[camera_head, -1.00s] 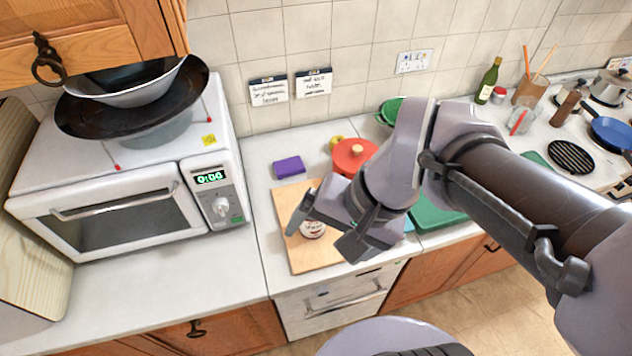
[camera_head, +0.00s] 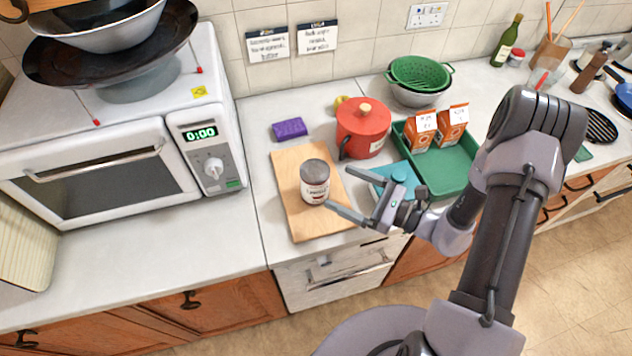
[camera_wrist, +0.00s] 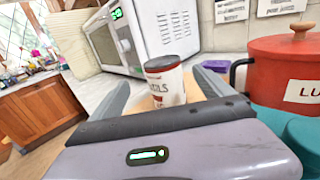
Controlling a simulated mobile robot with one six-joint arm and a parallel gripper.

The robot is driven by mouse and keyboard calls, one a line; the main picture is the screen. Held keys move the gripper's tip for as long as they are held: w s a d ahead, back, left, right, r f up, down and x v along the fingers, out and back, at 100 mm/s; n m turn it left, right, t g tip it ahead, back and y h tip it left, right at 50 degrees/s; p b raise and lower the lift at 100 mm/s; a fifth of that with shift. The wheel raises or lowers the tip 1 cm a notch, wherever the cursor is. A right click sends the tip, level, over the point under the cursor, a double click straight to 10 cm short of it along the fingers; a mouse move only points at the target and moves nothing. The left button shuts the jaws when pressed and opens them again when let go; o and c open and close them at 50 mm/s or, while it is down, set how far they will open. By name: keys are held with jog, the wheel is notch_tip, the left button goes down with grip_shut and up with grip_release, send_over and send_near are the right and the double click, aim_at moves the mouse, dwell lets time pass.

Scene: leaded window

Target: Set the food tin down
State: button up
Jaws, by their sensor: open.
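The food tin (camera_head: 314,181), with a grey top and a white and dark red label, stands upright on the wooden board (camera_head: 297,226). It also shows in the wrist view (camera_wrist: 164,81), beyond and between my fingers. My gripper (camera_head: 338,190) is open and empty, to the right of the tin in the head view. Its fingers point left towards the tin, and one fingertip appears very close to it. I cannot tell whether they touch.
A red lidded pot (camera_head: 363,130) stands behind the board, with a purple sponge (camera_head: 289,128) to its left. A green tray (camera_head: 462,178) with two orange cartons and a teal item (camera_head: 398,174) are on the right. A microwave (camera_head: 90,176) is on the left; counter before it is clear.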

aim_at(315, 173)
jog(key=b+x, duration=0.1)
jog(key=x, duration=0.8)
jog(key=shift+w+d+f, duration=0.1)
jog(key=shift+w+d, duration=0.05)
jog(key=shift+d, duration=0.1)
grip_shut()
